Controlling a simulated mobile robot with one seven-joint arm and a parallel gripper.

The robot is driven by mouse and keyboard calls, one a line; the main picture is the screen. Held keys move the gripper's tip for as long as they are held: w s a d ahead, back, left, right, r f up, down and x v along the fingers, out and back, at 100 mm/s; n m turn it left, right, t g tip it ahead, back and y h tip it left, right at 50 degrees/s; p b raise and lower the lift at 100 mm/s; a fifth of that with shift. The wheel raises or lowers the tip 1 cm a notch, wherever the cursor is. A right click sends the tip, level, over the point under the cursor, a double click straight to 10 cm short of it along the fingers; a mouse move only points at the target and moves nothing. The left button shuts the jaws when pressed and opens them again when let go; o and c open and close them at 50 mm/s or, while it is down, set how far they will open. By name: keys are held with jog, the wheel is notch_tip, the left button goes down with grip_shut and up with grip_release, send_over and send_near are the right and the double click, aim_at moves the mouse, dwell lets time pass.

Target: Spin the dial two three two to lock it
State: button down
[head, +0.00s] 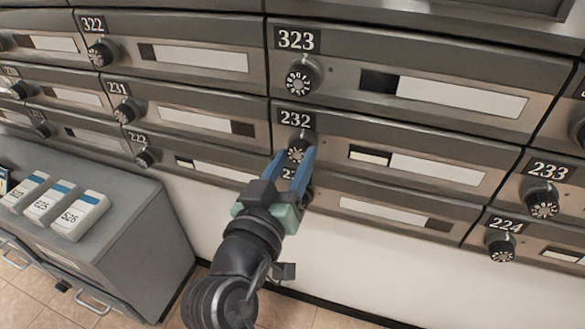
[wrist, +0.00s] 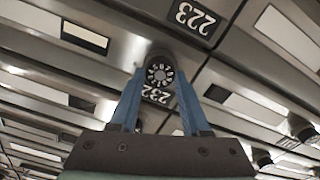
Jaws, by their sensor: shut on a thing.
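The dial of box 232 (head: 297,150) is a black knob with white numerals, just under the number plate 232 (head: 295,118). In the wrist view the dial (wrist: 161,73) faces the camera, with its plate 232 (wrist: 156,95) upside down just below it. My gripper (head: 295,161) reaches up from below, its blue fingers on either side of the dial. In the wrist view the fingers (wrist: 160,82) are shut on the dial, one at each side. The exact number the dial points to is too small to read.
Dial 323 (head: 303,76) is just above and dial 233 (head: 542,201) to the right. The box below, 223 (wrist: 194,18), has its plate partly hidden by my gripper in the head view. A grey cabinet (head: 140,225) with several numbered boxes (head: 80,216) on top stands at left.

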jog(key=shift+m+b, duration=0.55)
jog(key=shift+m, duration=0.55)
jog(key=shift+c, duration=1.9)
grip_release()
jog(key=p+v, duration=0.2)
jog(key=v, duration=1.1)
